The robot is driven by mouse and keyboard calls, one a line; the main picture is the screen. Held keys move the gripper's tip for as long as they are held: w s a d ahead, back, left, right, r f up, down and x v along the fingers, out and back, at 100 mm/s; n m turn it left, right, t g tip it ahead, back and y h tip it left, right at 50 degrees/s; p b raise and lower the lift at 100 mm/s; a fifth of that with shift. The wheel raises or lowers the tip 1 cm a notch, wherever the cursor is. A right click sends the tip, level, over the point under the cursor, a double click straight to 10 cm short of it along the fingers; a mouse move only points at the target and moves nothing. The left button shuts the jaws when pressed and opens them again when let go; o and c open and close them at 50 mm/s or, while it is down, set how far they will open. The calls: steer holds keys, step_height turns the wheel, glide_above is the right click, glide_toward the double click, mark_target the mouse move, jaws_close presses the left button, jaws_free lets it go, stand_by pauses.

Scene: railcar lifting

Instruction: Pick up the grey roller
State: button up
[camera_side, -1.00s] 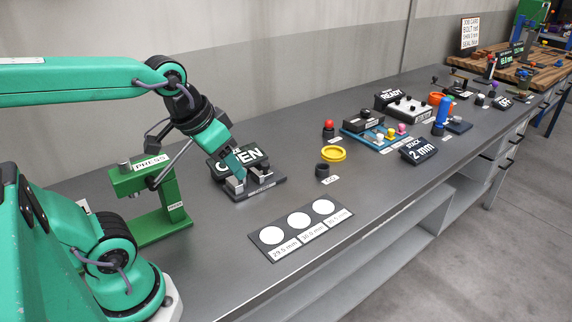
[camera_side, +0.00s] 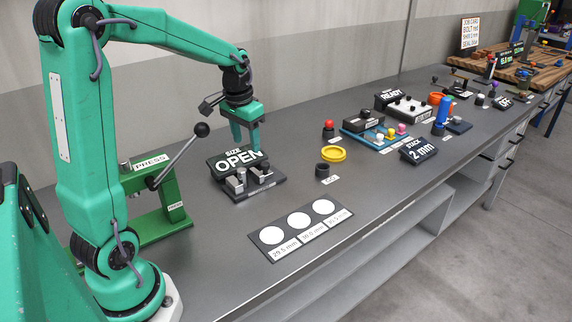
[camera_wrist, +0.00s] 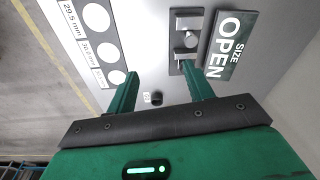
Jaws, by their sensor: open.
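In the side view the fixture (camera_side: 270,182) sits on the bench in front of the sign reading SIZE OPEN (camera_side: 238,160); the roller is hard to tell from the metal jaws there. My gripper (camera_side: 246,148) is open and empty, fingers pointing down, above the fixture and beside the sign.
A green press (camera_side: 160,205) with a ball-ended lever (camera_side: 201,130) stands left of the fixture. A three-circle size card (camera_side: 299,230), a yellow ring (camera_side: 333,154) and a dark post (camera_side: 323,169) lie to the right. Bare bench lies between the fixture and the card.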

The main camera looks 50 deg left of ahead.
steer(key=g, duration=0.1)
glide_above(242, 170)
steer(key=shift+n+h, duration=0.3)
steer(key=f, duration=0.6)
steer(key=shift+a+f, duration=0.2)
steer(key=shift+d+f, duration=0.1)
steer(key=shift+f, duration=3.8)
jaws_close()
